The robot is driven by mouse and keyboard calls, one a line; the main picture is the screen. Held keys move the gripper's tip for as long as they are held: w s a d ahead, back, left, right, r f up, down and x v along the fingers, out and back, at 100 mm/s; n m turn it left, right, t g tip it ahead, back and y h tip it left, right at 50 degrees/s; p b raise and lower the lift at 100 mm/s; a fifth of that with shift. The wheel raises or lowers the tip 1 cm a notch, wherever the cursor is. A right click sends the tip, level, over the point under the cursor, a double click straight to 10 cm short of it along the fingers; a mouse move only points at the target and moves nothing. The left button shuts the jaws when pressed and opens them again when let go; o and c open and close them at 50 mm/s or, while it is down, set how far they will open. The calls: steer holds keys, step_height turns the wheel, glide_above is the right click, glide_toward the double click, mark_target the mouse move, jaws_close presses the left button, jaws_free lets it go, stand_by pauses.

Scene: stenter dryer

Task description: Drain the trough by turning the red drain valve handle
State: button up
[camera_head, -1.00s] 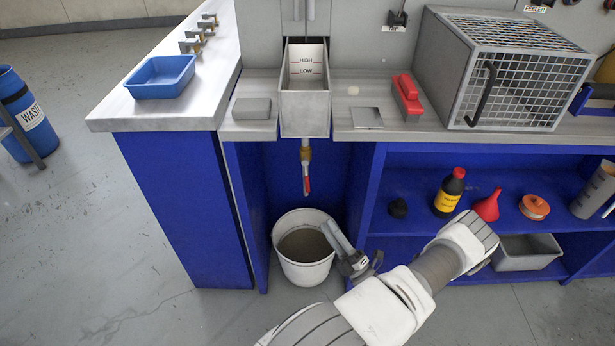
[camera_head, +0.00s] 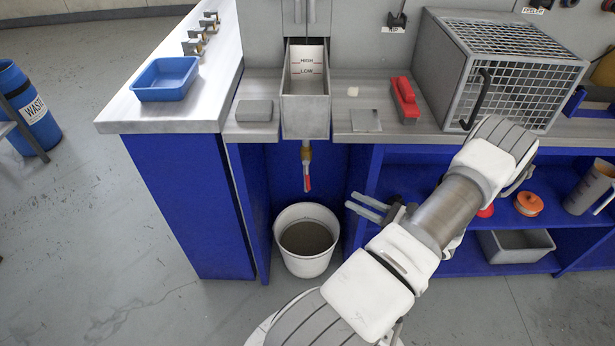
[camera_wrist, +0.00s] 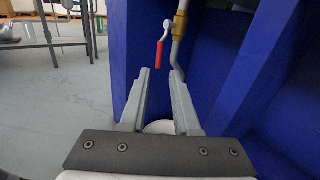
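The trough (camera_head: 305,112) is a grey metal box with HIGH and LOW marks inside, set in the bench front. The red drain valve handle (camera_head: 307,184) hangs down from the brass valve (camera_head: 306,153) under it. In the wrist view the red handle (camera_wrist: 160,54) also hangs down, beyond my fingertips and apart from them. The pipe (camera_wrist: 177,48) and brass fitting show beside it. My gripper (camera_head: 350,202) is open and empty, right of the handle and slightly lower in the head view. In the wrist view both fingers of my gripper (camera_wrist: 160,73) are spread.
A white bucket (camera_head: 284,218) with dark contents stands on the floor below the valve. Blue cabinet panels (camera_head: 187,205) flank the recess. A wire cage box (camera_head: 470,80) sits on the bench.

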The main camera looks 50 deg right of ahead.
mark_target(309, 179)
steer(key=w, duration=0.5)
steer(key=w+a+b, duration=0.1)
steer(key=w, duration=0.4)
steer(key=w+a+b, duration=0.1)
steer(key=w, duration=0.5)
jaws_close()
stand_by(0.8)
